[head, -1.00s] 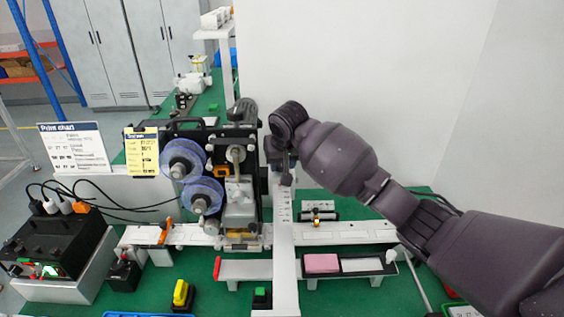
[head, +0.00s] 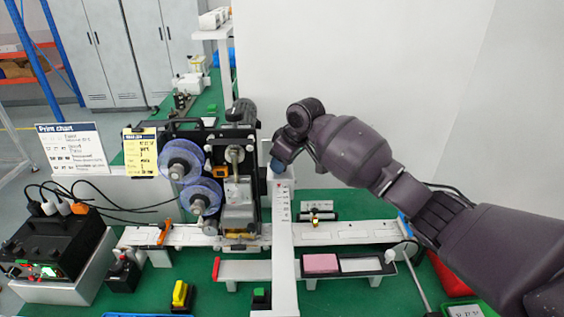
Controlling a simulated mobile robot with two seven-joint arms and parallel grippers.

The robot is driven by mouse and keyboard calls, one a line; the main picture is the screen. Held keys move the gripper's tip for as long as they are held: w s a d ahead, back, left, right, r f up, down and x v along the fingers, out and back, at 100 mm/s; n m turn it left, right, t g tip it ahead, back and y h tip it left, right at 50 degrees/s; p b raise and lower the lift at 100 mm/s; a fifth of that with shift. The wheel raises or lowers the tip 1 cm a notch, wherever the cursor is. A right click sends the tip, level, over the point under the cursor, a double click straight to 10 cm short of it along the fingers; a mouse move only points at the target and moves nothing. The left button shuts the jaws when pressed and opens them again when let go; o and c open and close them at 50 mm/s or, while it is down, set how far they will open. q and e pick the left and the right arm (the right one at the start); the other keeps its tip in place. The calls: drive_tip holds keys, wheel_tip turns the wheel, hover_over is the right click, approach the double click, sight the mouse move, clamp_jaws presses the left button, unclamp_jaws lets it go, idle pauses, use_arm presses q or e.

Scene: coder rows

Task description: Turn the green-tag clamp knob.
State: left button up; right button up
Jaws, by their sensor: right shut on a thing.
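My right gripper (head: 278,164) reaches in from the right and is at the right side of the black print machine (head: 250,176), above the far end of the white upright rail (head: 285,245). It is shut on a small part there, mostly hidden by the gripper and wrist. A dull blue patch shows at its tip. I cannot tell from this view whether that part is the green-tag clamp knob, and no green tag shows beside it. My left gripper is not in view.
Two blue-rimmed reels (head: 180,161) sit left of the gripper. A white cross rail (head: 350,232) runs below my right arm. A pink block (head: 321,263) lies on a low shelf in front. A black box with cables (head: 50,240) stands at the left.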

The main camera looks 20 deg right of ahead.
drive_tip(key=n, duration=0.2)
drive_tip(key=n+g+y, duration=0.1)
drive_tip(key=n, duration=0.1)
drive_tip(key=n+g, duration=0.1)
drive_tip(key=n, duration=0.1)
drive_tip(key=shift+w+d+r+y, duration=0.1)
drive_tip(key=shift+w+d+y, duration=0.05)
drive_tip(key=shift+w+y, duration=0.15)
drive_tip(key=n+g, duration=0.2)
drive_tip(key=n, duration=0.4)
drive_tip(key=shift+w, duration=0.1)
idle(0.3)
drive_tip(key=o, duration=0.9)
use_arm(q)
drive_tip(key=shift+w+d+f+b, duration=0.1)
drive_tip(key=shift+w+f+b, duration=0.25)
drive_tip(key=shift+b, duration=0.45)
use_arm(e)
drive_tip(key=v, duration=1)
drive_tip(key=shift+w+d+r, duration=0.2)
drive_tip(key=shift+w+r, duration=0.05)
drive_tip(key=shift+r, duration=0.05)
drive_tip(key=shift+g, duration=0.3)
